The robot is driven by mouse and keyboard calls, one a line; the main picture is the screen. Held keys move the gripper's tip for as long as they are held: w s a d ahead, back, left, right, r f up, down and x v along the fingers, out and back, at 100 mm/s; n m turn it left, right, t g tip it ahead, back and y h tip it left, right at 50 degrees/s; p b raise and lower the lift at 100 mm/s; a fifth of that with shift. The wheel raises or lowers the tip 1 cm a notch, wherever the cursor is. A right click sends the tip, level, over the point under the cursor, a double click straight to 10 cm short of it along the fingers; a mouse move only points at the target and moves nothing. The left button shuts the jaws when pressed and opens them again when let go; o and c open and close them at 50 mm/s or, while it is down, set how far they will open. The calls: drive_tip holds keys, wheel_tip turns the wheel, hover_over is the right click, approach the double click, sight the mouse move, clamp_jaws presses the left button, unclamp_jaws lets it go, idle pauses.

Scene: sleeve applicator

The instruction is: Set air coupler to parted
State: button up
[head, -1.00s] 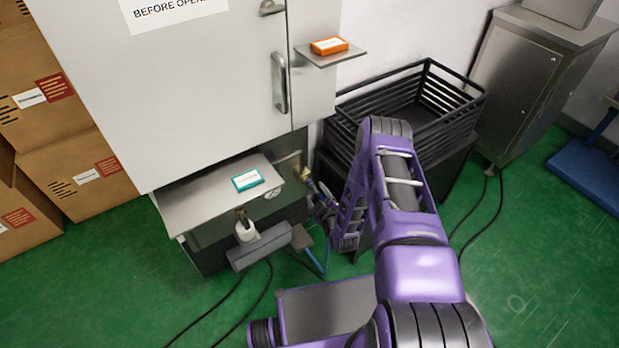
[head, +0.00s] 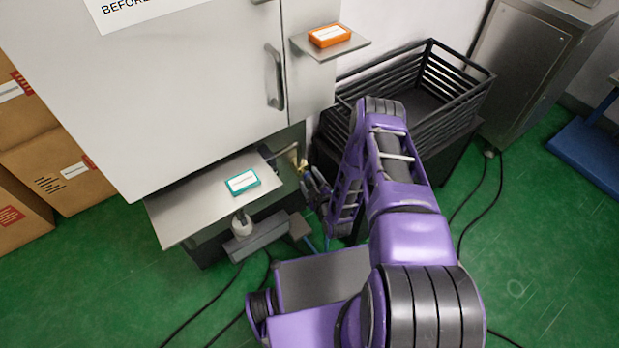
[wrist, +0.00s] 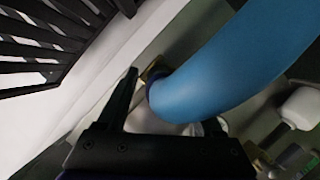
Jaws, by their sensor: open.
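The air coupler shows as a brass fitting (head: 297,163) at the lower right side of the cabinet. In the wrist view, part of its brass body (wrist: 153,68) shows behind the end of a thick blue hose (wrist: 235,65). A dark collar (wrist: 154,96) sits at that hose end. I cannot tell whether collar and brass are joined or apart. My gripper (head: 316,190) is just below and right of the fitting. In the wrist view its open fingers (wrist: 168,112) stand either side of the hose end, with the right finger mostly hidden by the hose.
A steel shelf (head: 190,210) with a teal box (head: 242,181) juts out left of the fitting. A grey pedal-like block (head: 257,238) is below. A black slatted crate (head: 465,105) stands close on the right. An orange box (head: 329,36) sits on a small upper shelf.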

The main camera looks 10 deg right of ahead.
drive_tip(key=shift+c, duration=0.3)
clamp_jaws()
idle(1.1)
